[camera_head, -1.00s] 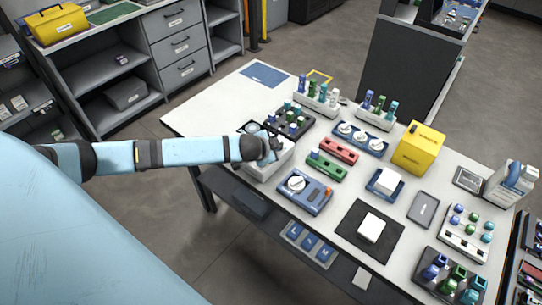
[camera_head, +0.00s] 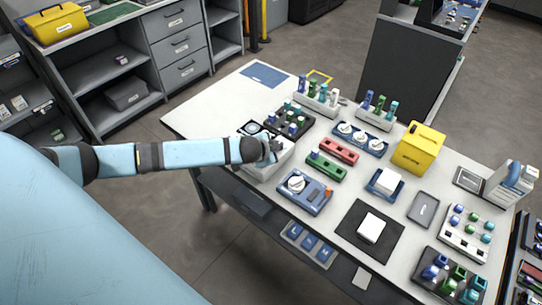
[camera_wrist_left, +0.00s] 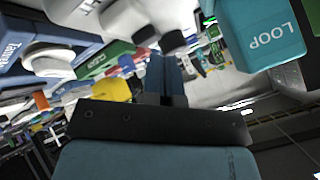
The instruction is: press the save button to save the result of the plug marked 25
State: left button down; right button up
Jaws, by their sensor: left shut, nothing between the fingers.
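A white box-shaped device (camera_head: 262,170) stands at the table's left front edge, with a dark round part on its top. My left gripper (camera_head: 276,153) is over its right side, shut and empty; I cannot tell whether it touches the device. The arm hides part of the device's top, and I cannot make out a save button or a plug marked 25. In the left wrist view the shut dark fingers (camera_wrist_left: 166,85) are in the middle. A teal plug marked LOOP (camera_wrist_left: 265,38) is close by at upper right. My right gripper is not in view.
A black holder with several coloured plugs (camera_head: 290,122) is just behind the device. Red (camera_head: 339,151) and green (camera_head: 326,167) holders and a blue unit with a white dial (camera_head: 305,193) lie to its right. A yellow box (camera_head: 418,148) stands farther right.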

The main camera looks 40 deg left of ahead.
pick_arm(q)
jog(key=shift+f, duration=0.55)
dwell(0.9)
jog(key=shift+r+p, duration=0.9)
jog(key=shift+r, duration=0.05)
notch_tip(320, 180, up, 5)
jog(key=p, duration=0.5)
dwell(0.6)
